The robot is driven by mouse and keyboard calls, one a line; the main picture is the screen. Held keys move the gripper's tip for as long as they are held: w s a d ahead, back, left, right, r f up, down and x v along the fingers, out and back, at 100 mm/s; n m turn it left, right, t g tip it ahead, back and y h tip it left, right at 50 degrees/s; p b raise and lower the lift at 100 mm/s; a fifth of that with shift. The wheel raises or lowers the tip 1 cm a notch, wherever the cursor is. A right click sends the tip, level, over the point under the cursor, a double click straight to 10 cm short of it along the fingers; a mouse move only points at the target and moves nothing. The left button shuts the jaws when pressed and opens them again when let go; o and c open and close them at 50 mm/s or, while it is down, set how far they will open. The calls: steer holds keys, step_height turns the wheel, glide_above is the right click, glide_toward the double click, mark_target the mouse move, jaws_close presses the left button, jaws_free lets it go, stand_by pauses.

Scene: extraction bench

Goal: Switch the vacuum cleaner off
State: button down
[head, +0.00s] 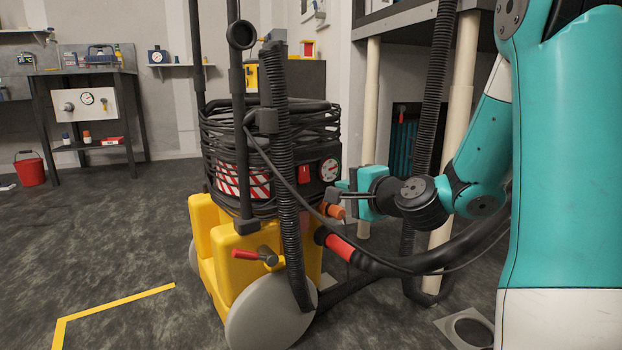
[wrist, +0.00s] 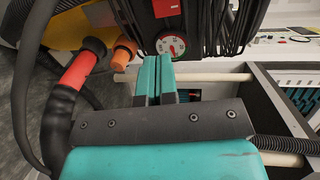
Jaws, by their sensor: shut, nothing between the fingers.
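The vacuum cleaner (head: 222,249) stands upright on a yellow wheeled base with a black head wrapped in cable. A red switch (head: 304,174) sits on its black front panel, left of a round white gauge (head: 330,169). In the wrist view the red switch (wrist: 166,8) is at the top edge, above the gauge (wrist: 171,46); its position is too small to tell. My gripper (head: 334,192) is shut and empty, just in front of the panel, below the gauge. In the wrist view its fingertips (wrist: 157,62) point toward the gauge. Contact with the panel cannot be told.
An orange plug-like part (head: 332,211) and a hose with a red cuff (head: 340,247) are close below my gripper. A black ribbed hose (head: 286,200) hangs down the cleaner's front. A bench on pale legs (head: 458,130) stands at right.

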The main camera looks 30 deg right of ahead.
mark_target(306, 179)
steer(key=w+p, duration=0.2)
steer(key=w, duration=0.2)
steer(key=w+f+p, duration=0.1)
steer(key=w+p, duration=0.1)
steer(key=w, duration=0.2)
steer(key=w+p, duration=0.2)
steer(key=w, duration=0.1)
steer(key=shift+w+f, duration=0.35)
steer(key=shift+w, duration=0.05)
steer(key=shift+w+f, duration=0.2)
steer(key=shift+w, duration=0.25)
steer(key=shift+w+f+t+b, duration=0.15)
steer(key=shift+f+t+b, duration=0.25)
steer(key=shift+b, duration=0.6)
steer(key=shift+r, duration=0.35)
